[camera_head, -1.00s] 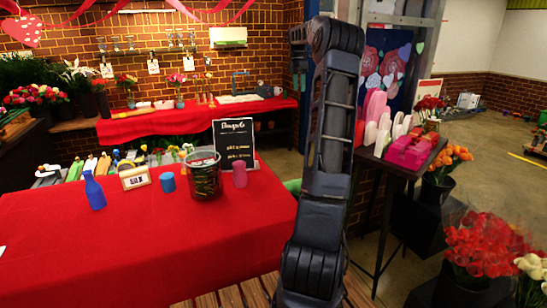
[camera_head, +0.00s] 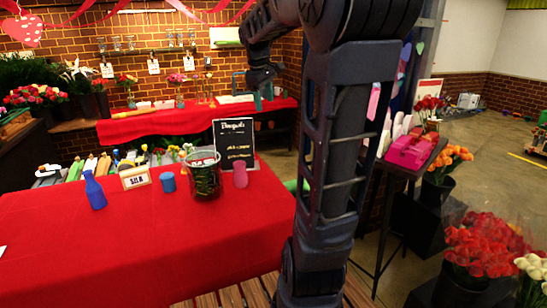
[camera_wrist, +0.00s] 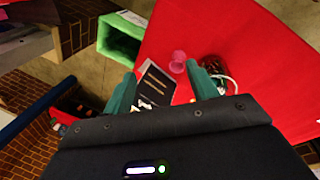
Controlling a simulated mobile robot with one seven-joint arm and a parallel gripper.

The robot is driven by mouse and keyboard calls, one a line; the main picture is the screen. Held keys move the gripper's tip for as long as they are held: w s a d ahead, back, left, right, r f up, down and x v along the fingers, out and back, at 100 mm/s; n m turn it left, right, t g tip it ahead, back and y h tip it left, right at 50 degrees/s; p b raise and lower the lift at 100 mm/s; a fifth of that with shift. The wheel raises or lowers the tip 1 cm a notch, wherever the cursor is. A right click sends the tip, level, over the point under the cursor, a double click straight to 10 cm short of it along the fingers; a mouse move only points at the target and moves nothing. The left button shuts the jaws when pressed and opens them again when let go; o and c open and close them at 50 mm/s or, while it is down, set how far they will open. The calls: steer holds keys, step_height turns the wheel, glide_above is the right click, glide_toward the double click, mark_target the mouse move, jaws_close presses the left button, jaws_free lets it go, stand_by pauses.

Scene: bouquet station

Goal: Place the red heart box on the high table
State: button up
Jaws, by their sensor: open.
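I cannot make out a red heart box in either view. A tall dark table (camera_head: 398,170) stands right of my arm in the head view, with a magenta box (camera_head: 408,152) and several pale and pink upright pieces on it. My arm hides part of this table. My gripper (camera_head: 263,99) hangs fingers down near the back red-covered counter in the picture. In the wrist view, its teal fingers (camera_wrist: 162,88) are apart with nothing held between them. The chalkboard sign (camera_wrist: 155,88) shows below, between the fingers.
A green open box (camera_wrist: 122,40) shows in the wrist view. Flower buckets (camera_head: 440,190) crowd the right side.

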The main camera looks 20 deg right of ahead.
steer(key=s+a+f+m+t+y, duration=0.1)
steer(key=s+a+f+m, duration=0.1)
steer(key=s+f, duration=0.4)
steer(key=s+a+f+m+t+y, duration=0.1)
steer(key=s+f+m, duration=0.4)
steer(key=s, duration=0.9)
steer(key=shift+a+f+m+t, duration=0.35)
steer(key=shift+a+t, duration=0.15)
steer(key=shift+a, duration=0.5)
